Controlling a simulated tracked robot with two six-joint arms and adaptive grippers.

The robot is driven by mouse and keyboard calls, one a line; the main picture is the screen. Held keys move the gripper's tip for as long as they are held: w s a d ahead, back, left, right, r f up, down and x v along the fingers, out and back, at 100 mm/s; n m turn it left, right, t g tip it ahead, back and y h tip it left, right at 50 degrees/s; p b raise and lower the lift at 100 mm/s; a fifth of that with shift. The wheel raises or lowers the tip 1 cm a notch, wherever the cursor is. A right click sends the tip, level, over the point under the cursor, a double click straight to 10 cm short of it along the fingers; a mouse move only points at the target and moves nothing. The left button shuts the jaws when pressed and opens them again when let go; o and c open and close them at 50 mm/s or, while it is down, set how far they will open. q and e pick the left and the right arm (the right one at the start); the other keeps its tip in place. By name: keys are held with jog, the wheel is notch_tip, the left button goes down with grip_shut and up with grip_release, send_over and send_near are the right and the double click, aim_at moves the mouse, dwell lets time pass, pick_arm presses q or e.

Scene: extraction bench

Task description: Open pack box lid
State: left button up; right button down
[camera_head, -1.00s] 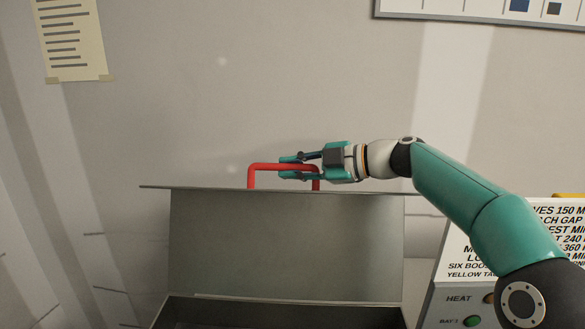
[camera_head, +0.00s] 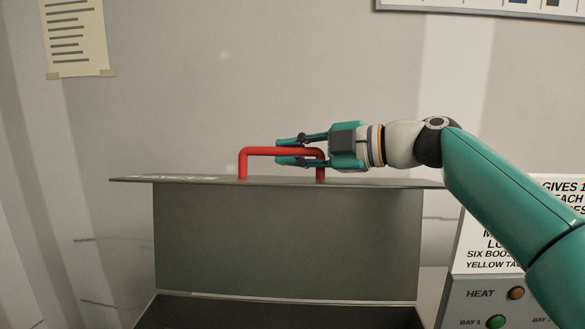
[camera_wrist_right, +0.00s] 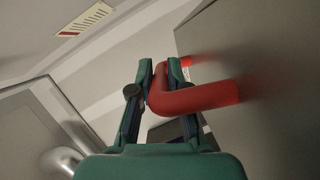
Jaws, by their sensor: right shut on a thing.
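The grey pack box stands in the middle of the head view, its lid (camera_head: 380,184) a thin plate seen almost edge-on, with faint lettering on its left part. A grey panel (camera_head: 285,240) shows below the lid, and the dark lower part of the box (camera_head: 280,312) is cut off by the bottom edge. A red handle (camera_head: 242,163) rises from the lid. My right gripper (camera_head: 300,150) is shut on the handle's right part, coming from the right. In the right wrist view the fingers (camera_wrist_right: 158,75) close around the red bar (camera_wrist_right: 205,96). My left gripper is not in view.
A panel with a HEAT label (camera_head: 481,294), buttons and printed text stands right of the box, partly behind my right arm. A yellow note (camera_head: 76,38) and a board (camera_head: 470,8) hang on the wall. The wall space above the handle is clear.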

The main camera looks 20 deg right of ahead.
jog(key=shift+f, duration=0.15)
jog(key=c, duration=1.1)
grip_release()
jog(key=shift+c, duration=0.2)
notch_tip(320, 180, up, 2)
send_over(363, 182)
jog(key=shift+w+d, duration=0.1)
jog(key=shift+w, duration=0.15)
jog(key=shift+d, duration=0.1)
